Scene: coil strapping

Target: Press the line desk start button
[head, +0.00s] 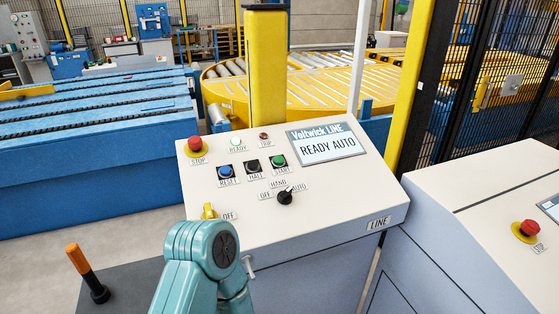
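The line desk (330,216) stands in front of me with a sloped white top. Its green start button (278,160) sits at the right end of a row, with a START label below it. The black halt button (253,166) and blue reset button (226,171) are to its left. The screen (321,146) reads "Voltwick LINE" and "READY AUTO". A teal arm link of mine rises at the bottom, in front of the desk's lower left edge. Neither gripper can be made out. Nothing covers the start button.
A red stop button (195,145) is at the desk's upper left, a yellow switch (209,211) at its lower left. The black selector (286,196) is by AUTO. A second desk (470,190) with a red stop button (527,229) stands right. A yellow post (265,70) rises behind.

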